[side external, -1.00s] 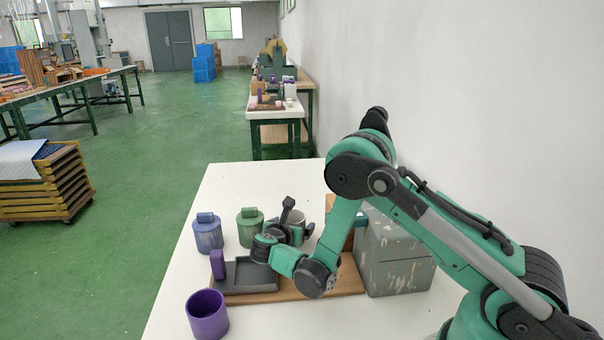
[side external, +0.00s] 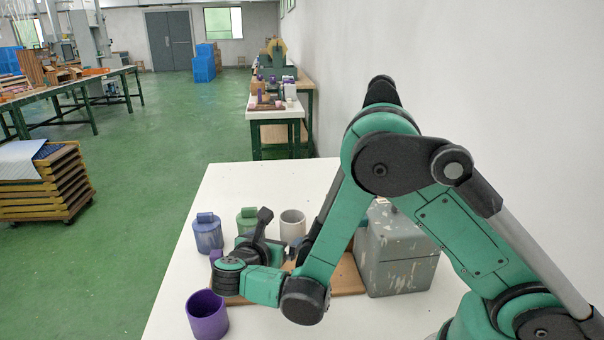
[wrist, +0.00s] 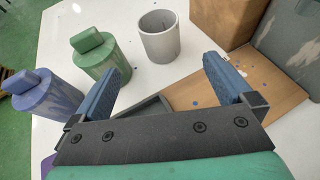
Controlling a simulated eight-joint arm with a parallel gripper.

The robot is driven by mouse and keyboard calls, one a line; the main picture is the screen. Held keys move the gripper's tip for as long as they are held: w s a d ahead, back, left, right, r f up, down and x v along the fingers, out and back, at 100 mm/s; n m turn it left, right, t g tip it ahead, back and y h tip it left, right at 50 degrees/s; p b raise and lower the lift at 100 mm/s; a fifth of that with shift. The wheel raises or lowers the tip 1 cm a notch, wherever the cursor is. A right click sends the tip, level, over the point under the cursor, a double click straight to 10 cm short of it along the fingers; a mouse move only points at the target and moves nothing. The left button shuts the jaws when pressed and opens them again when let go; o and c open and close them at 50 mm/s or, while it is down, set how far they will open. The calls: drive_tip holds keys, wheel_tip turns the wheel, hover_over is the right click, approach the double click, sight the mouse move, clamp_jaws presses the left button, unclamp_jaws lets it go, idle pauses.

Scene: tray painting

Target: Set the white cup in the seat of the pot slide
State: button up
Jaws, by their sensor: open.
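The white cup (side external: 292,223) is an open, empty pale grey-white cylinder. It stands upright on the white table behind the board, and also shows in the wrist view (wrist: 156,45). The pot slide is a dark grey tray-like piece on the wooden board. Its edge shows between my fingers in the wrist view (wrist: 152,107), and my arm hides most of it in the side view, where part of its purple handle (side external: 216,256) shows. My gripper (wrist: 165,68) is open and empty above the slide, with the cup beyond the fingertips, apart from them.
A blue lidded pot (side external: 208,235) and a green lidded pot (side external: 247,218) stand left of the cup. An open purple cup (side external: 206,316) stands at the front left. A grey worn box (side external: 397,255) stands at the right end of the wooden board (side external: 347,277).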

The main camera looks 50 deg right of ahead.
drive_tip(key=shift+s+a+r, duration=0.1)
idle(0.4)
drive_tip(key=shift+r, duration=0.25)
wheel_tip(320, 180, up, 4)
drive_tip(key=r, duration=0.1)
drive_tip(key=m+g+y, duration=0.2)
drive_tip(key=m+y, duration=1.2)
drive_tip(key=m, duration=0.4)
approach(293, 225)
drive_tip(key=w+d+f, duration=0.1)
drive_tip(key=w+d, duration=0.1)
drive_tip(key=w, duration=0.1)
drive_tip(key=f, duration=0.4)
drive_tip(key=shift+a+f, duration=0.2)
drive_tip(key=shift+a, duration=0.1)
drive_tip(key=shift+w+f, duration=0.15)
drive_tip(key=shift+f, duration=0.5)
drive_tip(key=shift+x, duration=2.55)
